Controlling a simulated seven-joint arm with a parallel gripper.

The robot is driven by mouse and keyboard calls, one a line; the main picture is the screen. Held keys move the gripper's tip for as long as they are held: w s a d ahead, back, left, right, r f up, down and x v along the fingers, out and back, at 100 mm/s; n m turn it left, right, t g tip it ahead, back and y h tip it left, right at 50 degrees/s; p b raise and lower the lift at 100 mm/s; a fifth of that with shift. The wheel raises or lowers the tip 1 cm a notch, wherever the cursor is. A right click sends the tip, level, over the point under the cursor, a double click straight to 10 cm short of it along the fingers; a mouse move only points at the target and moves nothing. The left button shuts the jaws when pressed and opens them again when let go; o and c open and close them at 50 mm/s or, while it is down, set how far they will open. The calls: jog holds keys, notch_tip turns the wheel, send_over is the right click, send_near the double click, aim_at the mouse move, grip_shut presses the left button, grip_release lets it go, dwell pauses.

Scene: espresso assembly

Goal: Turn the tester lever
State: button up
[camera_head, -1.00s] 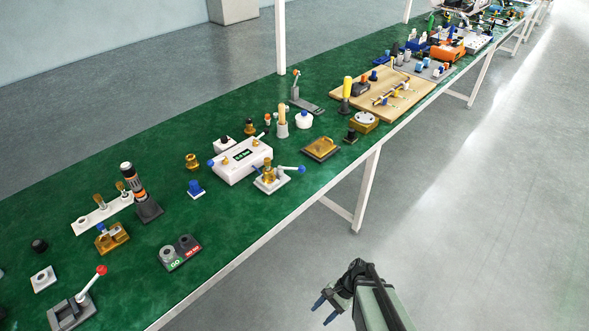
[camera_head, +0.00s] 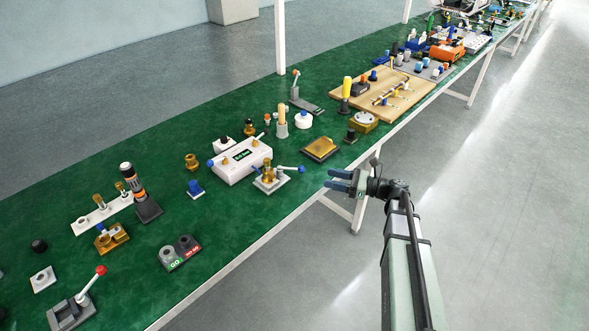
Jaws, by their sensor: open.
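The tester is a white box (camera_head: 238,161) with a small lit display, standing mid-table. Just in front of it, a small light-coloured plate (camera_head: 262,186) carries a brass fitting (camera_head: 267,171) and a lever with a blue tip (camera_head: 300,169) that points right, toward the table's front edge. My gripper (camera_head: 331,180) is open and empty. Its blue fingers point left toward the lever tip, with a clear gap between them in the picture. It touches nothing that I can see.
A brown square pad (camera_head: 320,149) lies right of the tester, with a small dark block (camera_head: 350,137) beyond it. A blue-topped piece (camera_head: 195,189) stands left of the tester. A GO/NO GO gauge (camera_head: 180,252) sits near the front edge. Bare green table lies between.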

aim_at(294, 169)
jog(key=x, duration=1.4)
jog(key=shift+w+d+r, duration=0.1)
jog(key=shift+w+r, duration=0.1)
jog(key=shift+r, duration=0.05)
grip_shut()
